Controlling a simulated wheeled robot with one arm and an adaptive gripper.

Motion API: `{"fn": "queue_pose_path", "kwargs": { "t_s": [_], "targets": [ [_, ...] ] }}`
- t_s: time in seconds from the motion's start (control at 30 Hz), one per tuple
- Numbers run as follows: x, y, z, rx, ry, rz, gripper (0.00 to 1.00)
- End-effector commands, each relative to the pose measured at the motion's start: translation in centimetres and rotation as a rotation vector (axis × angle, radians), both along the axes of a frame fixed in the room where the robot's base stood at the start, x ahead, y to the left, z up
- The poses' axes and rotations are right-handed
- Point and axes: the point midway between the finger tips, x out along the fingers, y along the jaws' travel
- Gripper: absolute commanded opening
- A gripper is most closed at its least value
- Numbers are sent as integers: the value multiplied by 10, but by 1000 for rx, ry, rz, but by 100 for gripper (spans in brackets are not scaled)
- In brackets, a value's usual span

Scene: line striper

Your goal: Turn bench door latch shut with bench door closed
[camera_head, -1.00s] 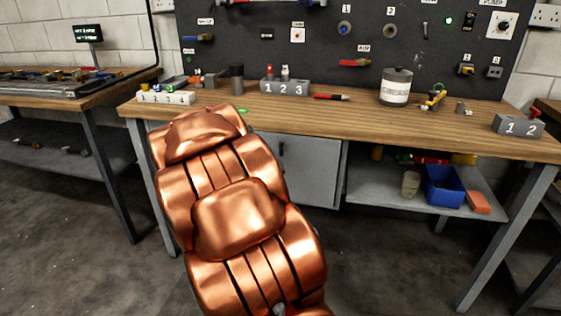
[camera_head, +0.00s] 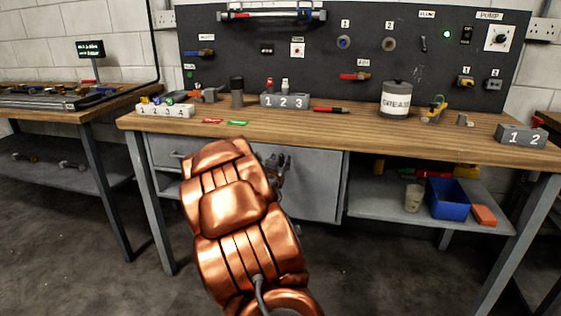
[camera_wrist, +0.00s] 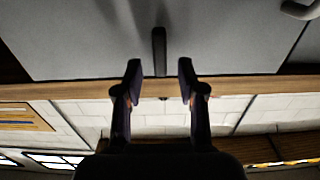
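The grey bench door (camera_head: 315,180) sits under the wooden bench top and looks flush with the bench front. Its panel fills the upper part of the wrist view (camera_wrist: 90,45). The bench door latch, a dark narrow bar (camera_wrist: 159,50), stands upright in that picture against the panel. My gripper (camera_wrist: 159,75) is open, with one fingertip on each side of the latch's near end and gaps visible on both sides. In the head view my gripper (camera_head: 278,168) is at the door's upper left, partly behind my copper-coloured arm. The latch cannot be made out there.
The bench top (camera_head: 400,138) overhangs the door. A drawer (camera_head: 172,155) is left of it. An open shelf (camera_head: 380,205) at right holds a blue bin (camera_head: 447,200), a cup (camera_head: 413,198) and an orange block (camera_head: 484,215). A curved handle (camera_wrist: 300,10) shows in the wrist view.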

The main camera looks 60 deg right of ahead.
Motion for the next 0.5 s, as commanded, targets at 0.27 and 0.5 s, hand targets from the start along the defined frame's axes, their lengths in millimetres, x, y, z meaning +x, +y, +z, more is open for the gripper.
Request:
{"fn": "queue_pose_path", "kwargs": {
  "t_s": [0.27, 0.5],
  "targets": [
    [6, -15, -2, 4, 1, 0, 40],
    [6, -16, -1, 4, 1, 1, 40]
  ]
}}
